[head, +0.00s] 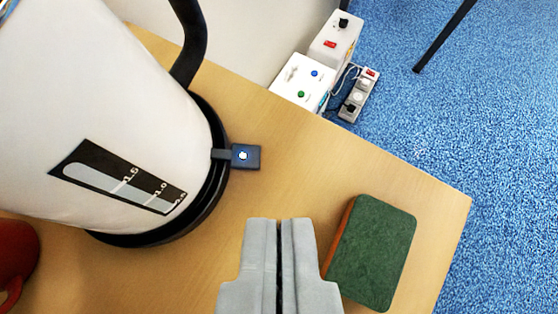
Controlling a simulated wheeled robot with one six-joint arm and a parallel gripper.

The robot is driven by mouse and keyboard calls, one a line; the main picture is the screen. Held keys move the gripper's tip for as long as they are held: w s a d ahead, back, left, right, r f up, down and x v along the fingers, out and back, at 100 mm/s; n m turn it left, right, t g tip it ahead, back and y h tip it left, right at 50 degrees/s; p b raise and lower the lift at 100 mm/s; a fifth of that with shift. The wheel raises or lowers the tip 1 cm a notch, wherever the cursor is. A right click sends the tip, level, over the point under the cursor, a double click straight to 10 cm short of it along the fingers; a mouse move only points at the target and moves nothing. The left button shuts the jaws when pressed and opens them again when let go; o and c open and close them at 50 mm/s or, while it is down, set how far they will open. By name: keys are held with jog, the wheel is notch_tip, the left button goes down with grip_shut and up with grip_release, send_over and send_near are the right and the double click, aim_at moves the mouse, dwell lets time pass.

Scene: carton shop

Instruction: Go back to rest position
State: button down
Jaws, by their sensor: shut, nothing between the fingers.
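My gripper (279,224) shows at the bottom middle of the head view. Its two grey fingers are side by side, shut and empty, above the wooden table (290,165). The green and orange sponge (373,252) lies just right of the fingers, outside them. The white kettle (95,90) with a black base and black handle stands to the left of the gripper. Its small switch tab (245,156) points toward the right, above and left of the fingertips. The kettle's top is cut off by the picture edge.
A red mug (15,258) is partly visible at the lower left edge. White socket boxes (303,83) and a power strip (358,95) lie beyond the table's far edge. The blue carpet (480,120) is open at the right. The table's corner is near the sponge.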

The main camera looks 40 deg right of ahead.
jog(key=s+a+r+n+t+y, duration=0.1)
jog(key=s+a+n+t+y, duration=0.1)
jog(key=s+a, duration=0.3)
jog(key=s+a+r+n+t+y, duration=0.1)
jog(key=s+a+n+t, duration=0.2)
jog(key=s, duration=1)
jog(key=s+a+r+n+t+y, duration=0.1)
jog(key=s+a+n+t+y, duration=0.1)
jog(key=s+a+t, duration=0.3)
jog(key=s+a, duration=0.3)
jog(key=s, duration=0.2)
jog(key=shift+a+r+n+y, duration=0.2)
jog(key=shift+a+n+y, duration=0.1)
jog(key=shift+n, duration=0.1)
